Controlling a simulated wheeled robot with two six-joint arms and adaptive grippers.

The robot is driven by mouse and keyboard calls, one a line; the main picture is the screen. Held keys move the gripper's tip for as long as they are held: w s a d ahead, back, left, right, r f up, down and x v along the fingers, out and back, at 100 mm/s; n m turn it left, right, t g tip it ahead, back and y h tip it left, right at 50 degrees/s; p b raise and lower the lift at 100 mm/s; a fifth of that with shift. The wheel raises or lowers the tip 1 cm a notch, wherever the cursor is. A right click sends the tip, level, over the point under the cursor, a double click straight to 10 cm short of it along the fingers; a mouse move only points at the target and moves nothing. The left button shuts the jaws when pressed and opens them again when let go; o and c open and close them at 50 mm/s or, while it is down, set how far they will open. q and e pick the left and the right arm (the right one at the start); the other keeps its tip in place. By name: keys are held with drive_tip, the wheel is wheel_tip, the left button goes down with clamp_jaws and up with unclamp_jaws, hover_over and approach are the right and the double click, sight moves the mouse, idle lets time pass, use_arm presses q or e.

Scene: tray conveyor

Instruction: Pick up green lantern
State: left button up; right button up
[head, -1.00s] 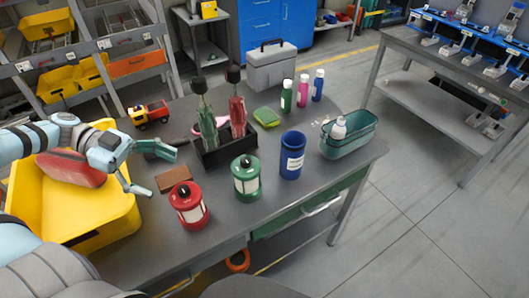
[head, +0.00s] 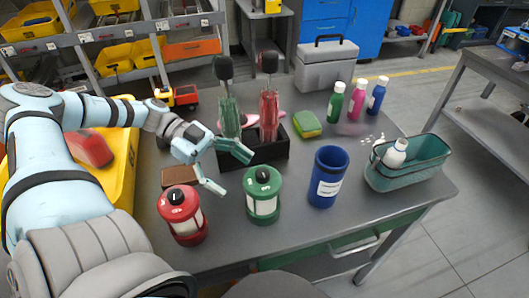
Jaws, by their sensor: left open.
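The green lantern (head: 262,196) stands upright on the grey table near its front edge. It has a white band and a black knob on top. My left gripper (head: 230,172) is open and empty, just to the left of the green lantern and above the table. Its fingers point toward the lantern, and I see no contact. A red lantern (head: 182,217) of the same shape stands to the left of the green one. My right gripper is out of the picture.
A blue canister (head: 327,176) stands close to the right of the green lantern. A teal bin (head: 408,171) is at the right. A brown block (head: 179,175) lies below my left arm.

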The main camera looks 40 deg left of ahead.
sight(276, 206)
use_arm(q)
drive_tip(key=b+x, duration=0.1)
drive_tip(key=x, duration=0.2)
drive_tip(key=b+x, duration=0.4)
drive_tip(key=x, duration=0.1)
drive_tip(key=shift+s+d+f, duration=0.2)
drive_tip(key=shift+d+f, duration=0.1)
drive_tip(key=shift+f, duration=0.1)
drive_tip(key=shift+d+r, duration=0.1)
drive_tip(key=shift+r, duration=0.15)
drive_tip(key=c, duration=1.5)
drive_tip(key=shift+c, duration=0.2)
